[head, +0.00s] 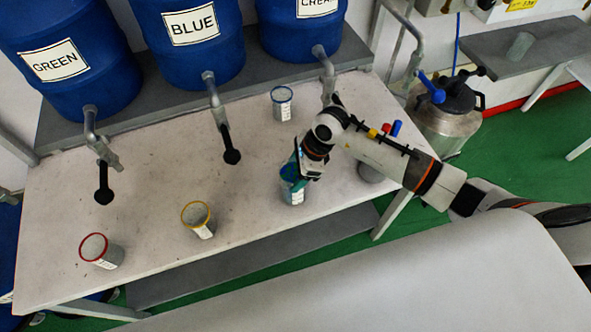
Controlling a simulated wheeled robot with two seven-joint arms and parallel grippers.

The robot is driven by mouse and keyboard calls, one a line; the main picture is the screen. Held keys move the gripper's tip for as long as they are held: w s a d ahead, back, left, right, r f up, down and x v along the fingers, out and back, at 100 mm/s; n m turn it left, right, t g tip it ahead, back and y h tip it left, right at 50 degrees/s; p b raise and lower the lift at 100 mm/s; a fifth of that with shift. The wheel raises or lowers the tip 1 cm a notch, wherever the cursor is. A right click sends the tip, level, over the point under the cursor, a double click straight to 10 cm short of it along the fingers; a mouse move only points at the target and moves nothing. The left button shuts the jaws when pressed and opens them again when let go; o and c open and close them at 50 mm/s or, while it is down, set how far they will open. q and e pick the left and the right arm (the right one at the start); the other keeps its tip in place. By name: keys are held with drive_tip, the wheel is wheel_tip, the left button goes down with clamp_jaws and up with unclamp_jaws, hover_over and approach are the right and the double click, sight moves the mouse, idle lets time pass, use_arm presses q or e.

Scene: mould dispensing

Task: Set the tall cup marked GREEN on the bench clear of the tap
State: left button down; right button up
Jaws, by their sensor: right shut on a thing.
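My right gripper (299,172) comes in from the right and is shut on a tall cup (293,194) near the bench's front edge. The cup has a teal tint and a white label too small to read; the gripper hides part of its rim. I cannot tell whether its base touches the bench (150,200). It is well in front of the taps. The GREEN barrel (50,65) stands at the back left, and its tap (98,145) hangs over the bench with no cup under it. My left gripper is not in view.
A red-rimmed cup (101,251) and a yellow-rimmed cup (198,220) stand along the front. A blue-rimmed cup (282,104) stands at the back, between the BLUE barrel's tap (216,110) and the right tap (326,72). A metal pot (445,125) stands beyond the right end.

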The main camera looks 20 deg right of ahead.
drive_tip(key=shift+f, duration=0.35)
drive_tip(key=shift+f, duration=0.15)
drive_tip(key=o, duration=1.8)
